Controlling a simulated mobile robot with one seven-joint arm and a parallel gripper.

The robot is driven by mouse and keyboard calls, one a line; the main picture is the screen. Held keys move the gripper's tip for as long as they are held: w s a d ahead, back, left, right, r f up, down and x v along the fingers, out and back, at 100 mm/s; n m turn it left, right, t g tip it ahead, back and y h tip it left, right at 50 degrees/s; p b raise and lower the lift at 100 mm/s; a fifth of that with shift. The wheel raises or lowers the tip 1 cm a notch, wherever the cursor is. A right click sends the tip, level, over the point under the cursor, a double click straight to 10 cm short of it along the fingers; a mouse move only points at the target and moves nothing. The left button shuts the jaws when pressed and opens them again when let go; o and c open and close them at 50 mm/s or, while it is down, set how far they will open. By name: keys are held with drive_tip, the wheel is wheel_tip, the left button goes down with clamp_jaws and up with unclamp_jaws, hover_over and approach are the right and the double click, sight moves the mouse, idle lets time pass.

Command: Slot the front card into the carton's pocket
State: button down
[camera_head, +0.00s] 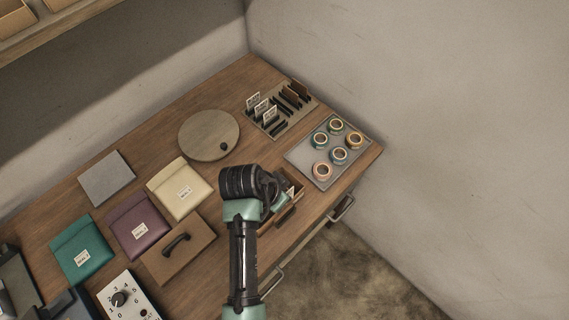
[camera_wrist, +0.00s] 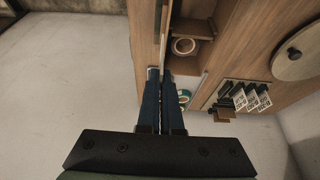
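The small open wooden carton (camera_head: 294,207) stands near the table's right front edge, partly hidden by my arm in the head view. In the wrist view, its wooden compartment (camera_wrist: 190,27) holds a pale tape roll (camera_wrist: 186,45). My gripper (camera_wrist: 160,72) points at the carton; its two dark blue fingers are close together with a narrow gap. I cannot tell whether a thin card is edge-on between them. A small white patch (camera_head: 290,191) shows at the carton beside my gripper; I cannot tell what it is. Three white printed cards (camera_head: 262,108) stand in the slotted rack (camera_head: 300,110).
A grey tray (camera_head: 303,155) with several tape rolls lies right of the carton. A round wooden turntable (camera_head: 205,133) is behind it. Cream (camera_head: 180,187), purple (camera_head: 139,225) and teal (camera_head: 81,249) envelopes and a handled wooden block (camera_head: 178,258) lie to the left.

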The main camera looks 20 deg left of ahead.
drive_tip(key=shift+s+d+f+b, duration=0.1)
drive_tip(key=shift+f+b, duration=0.95)
drive_tip(key=shift+f, duration=0.15)
drive_tip(key=shift+s+d+f+b, duration=0.1)
drive_tip(key=shift+s+f+b, duration=0.05)
drive_tip(key=shift+f+b, duration=0.95)
drive_tip(key=shift+s+d+f+b, duration=0.1)
drive_tip(key=shift+f+b, duration=0.85)
drive_tip(key=shift+f, duration=0.3)
drive_tip(key=shift+p, duration=0.45)
drive_tip(key=c, duration=1.5)
unclamp_jaws()
drive_tip(key=shift+c, duration=0.2)
drive_tip(key=o, duration=0.5)
drive_tip(key=shift+o, duration=0.2)
drive_tip(key=shift+r, duration=0.15)
drive_tip(key=b+v, duration=0.1)
drive_tip(key=v, duration=1.1)
drive_tip(key=shift+s+r, duration=0.2)
drive_tip(key=shift+r, duration=0.15)
